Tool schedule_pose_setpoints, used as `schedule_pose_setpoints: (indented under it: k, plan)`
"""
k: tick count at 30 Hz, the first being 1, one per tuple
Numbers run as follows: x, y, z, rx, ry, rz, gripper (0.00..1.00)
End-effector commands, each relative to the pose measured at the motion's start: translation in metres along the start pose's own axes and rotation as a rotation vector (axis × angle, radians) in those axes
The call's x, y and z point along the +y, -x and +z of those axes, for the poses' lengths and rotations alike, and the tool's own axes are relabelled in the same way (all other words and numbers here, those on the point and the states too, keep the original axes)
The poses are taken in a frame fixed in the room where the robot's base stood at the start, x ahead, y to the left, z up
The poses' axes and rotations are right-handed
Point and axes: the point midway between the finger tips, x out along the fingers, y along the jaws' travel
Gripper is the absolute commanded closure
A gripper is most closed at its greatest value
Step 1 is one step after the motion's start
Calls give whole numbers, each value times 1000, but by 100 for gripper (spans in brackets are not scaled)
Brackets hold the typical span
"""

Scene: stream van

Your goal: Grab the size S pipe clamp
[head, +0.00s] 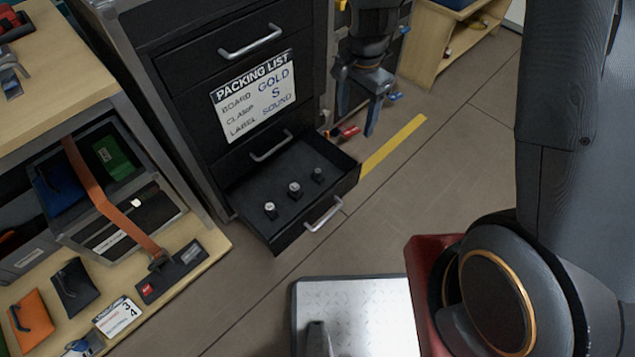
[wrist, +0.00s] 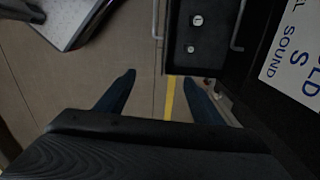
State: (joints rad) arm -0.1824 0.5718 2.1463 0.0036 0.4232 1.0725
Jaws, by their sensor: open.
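Three small dark pipe clamps with pale tops stand in the open drawer (head: 240,200): a front one (head: 270,210), a middle one (head: 294,188) and a back one (head: 317,174). The front one looks largest and the back one smallest; no size marks are readable. The packing list (head: 252,95) reads board GOLD, clamp S, label SOUND. My gripper (head: 356,122) is open and empty, beyond the drawer's far end. In the wrist view, my gripper (wrist: 160,80) is over the floor beside the drawer, where two clamps show (wrist: 196,20) (wrist: 191,48).
The drawer handle (head: 324,214) juts out at the front. A shelf unit (head: 205,243) with a strapped case and pouches stands at left. A white-topped platform (head: 350,300) is at the bottom. Red-handled and blue-handled items (head: 348,132) show near my gripper.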

Motion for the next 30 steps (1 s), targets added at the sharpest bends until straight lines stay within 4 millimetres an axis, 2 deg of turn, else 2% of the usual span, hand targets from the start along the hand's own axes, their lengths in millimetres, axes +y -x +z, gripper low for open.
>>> schedule_pose_setpoints:
  k: [1, 3, 12, 15, 19, 30]
  plan:
    - [-16, -39, -1, -3, -56, 6, 38]
    - [-34, -75, -2, -2, -147, 5, 38]
    - [-99, -234, 7, 1, -519, 5, 38]
    - [-112, -272, 10, 1, -615, 3, 38]
    - [-121, -301, 14, 1, -691, 1, 38]
    - [-124, -336, 16, 1, -724, 1, 38]
